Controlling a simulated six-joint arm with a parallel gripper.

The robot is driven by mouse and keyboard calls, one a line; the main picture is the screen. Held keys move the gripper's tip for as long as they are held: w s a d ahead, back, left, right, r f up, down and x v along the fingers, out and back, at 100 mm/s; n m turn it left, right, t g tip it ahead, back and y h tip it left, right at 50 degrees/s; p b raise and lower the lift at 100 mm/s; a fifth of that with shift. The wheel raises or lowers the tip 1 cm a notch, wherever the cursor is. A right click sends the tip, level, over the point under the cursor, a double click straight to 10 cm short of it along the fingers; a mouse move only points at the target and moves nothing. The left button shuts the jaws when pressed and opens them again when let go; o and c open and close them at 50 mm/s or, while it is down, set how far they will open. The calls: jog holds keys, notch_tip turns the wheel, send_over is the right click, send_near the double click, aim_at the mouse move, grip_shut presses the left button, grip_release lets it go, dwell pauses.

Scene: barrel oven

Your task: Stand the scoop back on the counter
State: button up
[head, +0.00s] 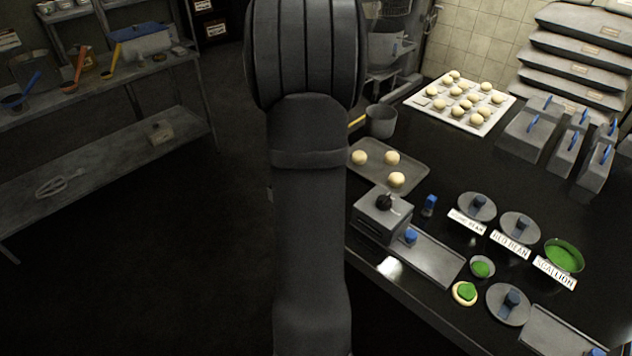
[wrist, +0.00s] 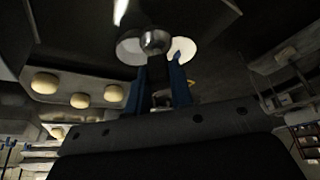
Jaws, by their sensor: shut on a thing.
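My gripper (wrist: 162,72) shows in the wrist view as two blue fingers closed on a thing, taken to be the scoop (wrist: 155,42). A rounded grey metal end shows at the fingertips, with pale round surfaces behind it. The fingers hide much of it, so its tilt and contents are unclear. In the head view my arm hides the gripper and the held thing. The black counter (head: 455,165) fills the right side of the head view.
A tray (head: 417,166) with three dough balls, a grey pot (head: 381,121) and a grey box (head: 382,216) stand along the counter's left side. A green-filled bowl (head: 565,256), a small green-filled cup (head: 482,268) and a green-topped dough disc (head: 464,293) are at lower right.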

jog(key=w+d+r+m, duration=0.2)
jog(key=w+d+r, duration=0.2)
jog(key=w+d, duration=0.3)
jog(key=s+d+f+m+g+h, duration=0.1)
jog(key=s+d+m, duration=0.25)
jog(key=d, duration=1.25)
jog(key=s+d+f+m+h, duration=0.15)
jog(key=s+d, duration=0.35)
jog(key=d, duration=1.2)
jog(key=shift+m, duration=0.3)
jog(key=shift+w+a+f, duration=0.15)
jog(key=shift+f, duration=2.05)
jog(key=shift+f, duration=0.65)
jog(key=o, duration=1)
